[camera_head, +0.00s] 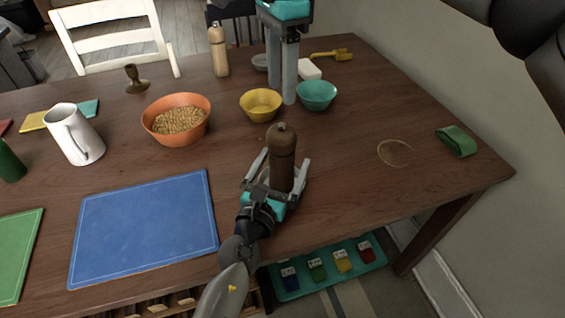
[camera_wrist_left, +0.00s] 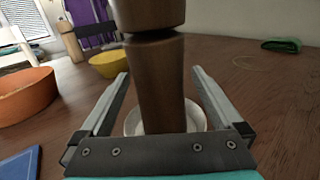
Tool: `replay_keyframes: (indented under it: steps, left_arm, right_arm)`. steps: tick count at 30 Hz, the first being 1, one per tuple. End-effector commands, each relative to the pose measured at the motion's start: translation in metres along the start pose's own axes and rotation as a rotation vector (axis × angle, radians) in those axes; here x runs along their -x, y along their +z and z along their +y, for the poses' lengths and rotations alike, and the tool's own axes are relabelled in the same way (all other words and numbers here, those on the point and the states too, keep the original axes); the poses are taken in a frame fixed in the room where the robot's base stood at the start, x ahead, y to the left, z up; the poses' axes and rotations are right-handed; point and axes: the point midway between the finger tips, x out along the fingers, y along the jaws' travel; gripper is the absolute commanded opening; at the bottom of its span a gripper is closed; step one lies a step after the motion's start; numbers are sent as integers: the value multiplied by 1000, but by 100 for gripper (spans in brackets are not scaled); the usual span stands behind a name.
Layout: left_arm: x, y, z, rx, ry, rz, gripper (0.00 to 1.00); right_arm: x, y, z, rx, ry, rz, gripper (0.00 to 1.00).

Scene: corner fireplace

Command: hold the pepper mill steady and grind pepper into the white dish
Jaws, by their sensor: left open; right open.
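The dark brown pepper mill (camera_head: 282,145) stands upright near the front of the table. My left gripper (camera_head: 286,158) is open, one finger on each side of the mill. In the left wrist view the mill (camera_wrist_left: 160,85) rises between the fingers, with a gap on both sides. The white dish (camera_wrist_left: 130,122) shows there as a rim around the mill's lower part; whether the mill stands in it or in front of it I cannot tell. In the head view the dish is mostly hidden. My right gripper (camera_head: 284,93) is open and empty, pointing down between the yellow and teal bowls.
A yellow bowl (camera_head: 260,104), a teal bowl (camera_head: 316,95) and an orange bowl (camera_head: 160,132) of grains stand behind the mill. A lighter mill (camera_head: 218,50) stands farther back. A blue board (camera_head: 146,226) lies left. The table right of the mill is clear up to a green cloth (camera_head: 457,141).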

Motion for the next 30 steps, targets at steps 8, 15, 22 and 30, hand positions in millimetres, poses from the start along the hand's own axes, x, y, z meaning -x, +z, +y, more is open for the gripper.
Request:
replay_keyframes:
  steps: [8, 15, 22, 30]
  left_arm:
    - [0, 0, 0, 0, 0, 0, 73]
    - [0, 0, 0, 0, 0, 0, 46]
    - [0, 0, 0, 0, 0, 0, 20]
    - [0, 0, 0, 0, 0, 0, 0]
  right_arm:
    - [0, 0, 0, 0, 0, 0, 50]
    - [0, 0, 0, 0, 0, 0, 50]
    - [0, 0, 0, 0, 0, 0, 50]
    - [0, 0, 0, 1, 0, 0, 56]
